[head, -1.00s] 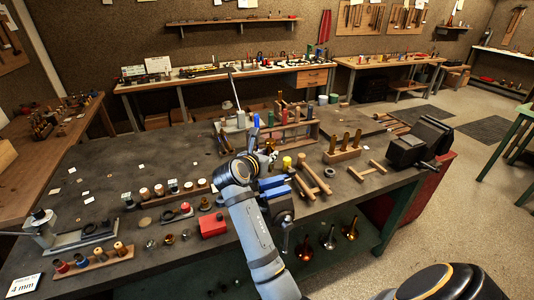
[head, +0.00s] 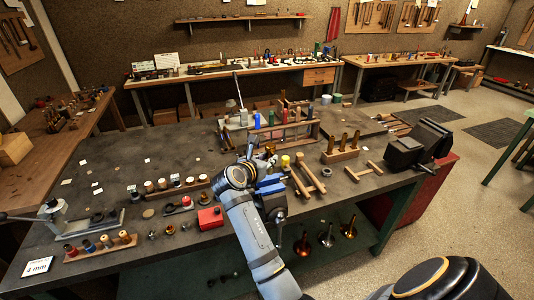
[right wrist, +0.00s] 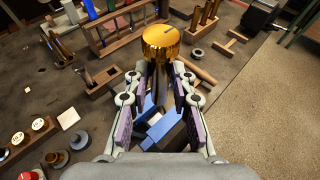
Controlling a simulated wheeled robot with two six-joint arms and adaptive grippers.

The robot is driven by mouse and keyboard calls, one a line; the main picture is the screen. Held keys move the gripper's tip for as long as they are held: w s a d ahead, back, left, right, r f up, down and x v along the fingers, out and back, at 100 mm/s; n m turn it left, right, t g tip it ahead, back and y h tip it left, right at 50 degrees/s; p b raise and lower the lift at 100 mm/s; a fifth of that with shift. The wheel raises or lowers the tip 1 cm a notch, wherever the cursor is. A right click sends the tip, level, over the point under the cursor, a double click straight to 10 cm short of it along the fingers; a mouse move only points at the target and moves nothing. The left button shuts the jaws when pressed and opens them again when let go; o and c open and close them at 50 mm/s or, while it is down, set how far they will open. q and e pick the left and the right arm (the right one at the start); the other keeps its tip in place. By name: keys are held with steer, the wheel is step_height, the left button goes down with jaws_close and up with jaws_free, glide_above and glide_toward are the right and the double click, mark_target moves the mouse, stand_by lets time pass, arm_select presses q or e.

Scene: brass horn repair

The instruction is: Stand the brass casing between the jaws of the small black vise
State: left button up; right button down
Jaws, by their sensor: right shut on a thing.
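My right gripper (right wrist: 158,75) is shut on a brass casing (right wrist: 161,42), a shiny gold cylinder with a ridged rim, held at the fingertips. In the head view my right gripper (head: 262,157) is small above the bench's front part, and the casing is hard to make out there. A small dark vise with blue jaw parts (head: 270,184) sits at the bench's front edge, just below the gripper in the picture. In the right wrist view its blue parts (right wrist: 160,128) show between and below my fingers, partly hidden. My left gripper is not in view.
A wooden block with several brass pieces (head: 342,149) stands right of the gripper, near a wooden frame (head: 308,177). A tool rack (head: 285,133) stands behind. A large black vise (head: 418,145) is at the right end.

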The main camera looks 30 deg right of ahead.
step_height(320, 180, down, 3)
steer(key=shift+f, duration=0.15)
steer(key=shift+w, duration=0.1)
stand_by(0.3)
steer(key=shift+p, duration=0.55)
stand_by(0.6)
steer(key=shift+p, duration=0.8)
